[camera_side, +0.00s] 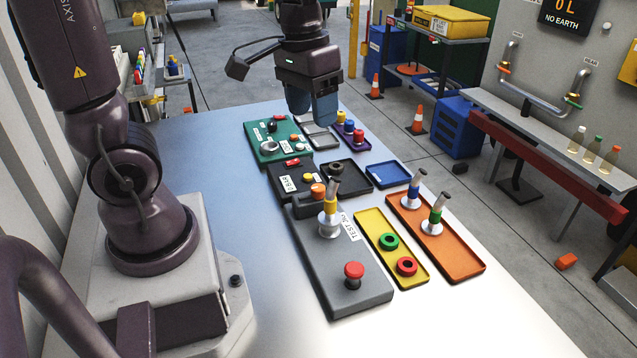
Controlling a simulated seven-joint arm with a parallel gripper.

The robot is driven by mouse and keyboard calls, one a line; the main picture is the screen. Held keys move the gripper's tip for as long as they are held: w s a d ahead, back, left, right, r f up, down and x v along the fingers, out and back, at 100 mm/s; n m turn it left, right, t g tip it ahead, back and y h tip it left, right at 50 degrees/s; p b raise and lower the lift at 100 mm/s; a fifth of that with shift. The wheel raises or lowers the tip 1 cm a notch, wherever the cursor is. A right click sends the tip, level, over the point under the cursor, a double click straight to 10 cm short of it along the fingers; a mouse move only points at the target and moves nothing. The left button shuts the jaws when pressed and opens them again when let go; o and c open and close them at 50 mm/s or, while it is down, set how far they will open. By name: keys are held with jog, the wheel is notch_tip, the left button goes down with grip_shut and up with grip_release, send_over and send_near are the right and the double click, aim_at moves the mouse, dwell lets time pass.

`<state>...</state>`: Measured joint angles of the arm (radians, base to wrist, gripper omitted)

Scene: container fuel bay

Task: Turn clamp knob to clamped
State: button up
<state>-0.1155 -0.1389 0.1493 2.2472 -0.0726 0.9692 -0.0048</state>
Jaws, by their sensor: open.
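My gripper (312,108) has blue fingers and points down above the far end of the table, open, with nothing seen between the fingers. It hangs over or near the grey tray and the right edge of the green panel. The green panel (256,133) carries a round silver knob (269,147), a dark knob (272,127) and small white labels. The labels are too small to read, so I cannot tell which knob is the clamp knob or its setting. My gripper appears apart from the knobs. The fingers partly hide what lies behind them.
A black panel (277,181) and a grey test panel (315,262) with a red button (353,270) lie nearer. Right of them are a yellow tray (376,226) with rings and an orange tray (462,260) with upright nozzles. The table's left side is clear.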

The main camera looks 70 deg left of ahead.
aim_at(318, 187)
jog(key=w+a+f+n+g+h, duration=0.2)
jog(key=w+a+f+n+g, duration=0.25)
jog(key=w+a+f, duration=0.45)
jog(key=shift+n, duration=0.45)
jog(key=x, duration=0.4)
jog(key=a+x, duration=0.1)
jog(key=x, duration=0.3)
jog(key=s+x, duration=0.1)
jog(key=x, duration=0.4)
jog(key=shift+a+f, duration=0.1)
jog(key=shift+a, duration=0.3)
jog(key=shift+t, duration=0.25)
jog(key=c, duration=0.9)
